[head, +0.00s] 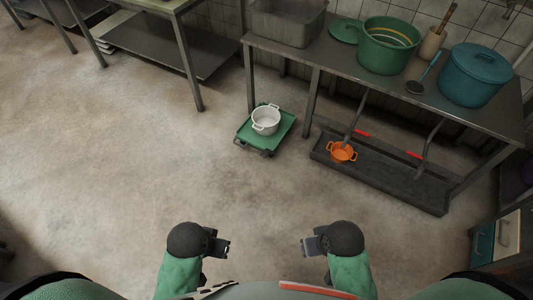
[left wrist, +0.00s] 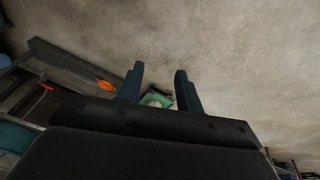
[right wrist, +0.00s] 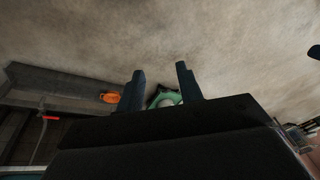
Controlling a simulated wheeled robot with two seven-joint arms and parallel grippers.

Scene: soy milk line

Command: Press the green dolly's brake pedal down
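The green dolly (head: 283,122) stands on the floor left of the metal table and carries a white two-handled pot (head: 266,120). A dark part (head: 254,150) shows at its near edge; I cannot tell whether it is the brake pedal or how it is set. My left gripper (head: 228,248) and right gripper (head: 303,246) are near the bottom of the head view, well short of the dolly. The dolly also shows between the fingers in the left wrist view (left wrist: 165,97) and the right wrist view (right wrist: 158,101). Both grippers are open and empty.
A metal table (head: 340,57) with green and blue pots stands at the right. Under it, a dark tray (head: 390,187) has an orange pot (head: 342,152) and red-ended levers. Another metal table (head: 155,20) stands back left. The floor before the dolly is clear.

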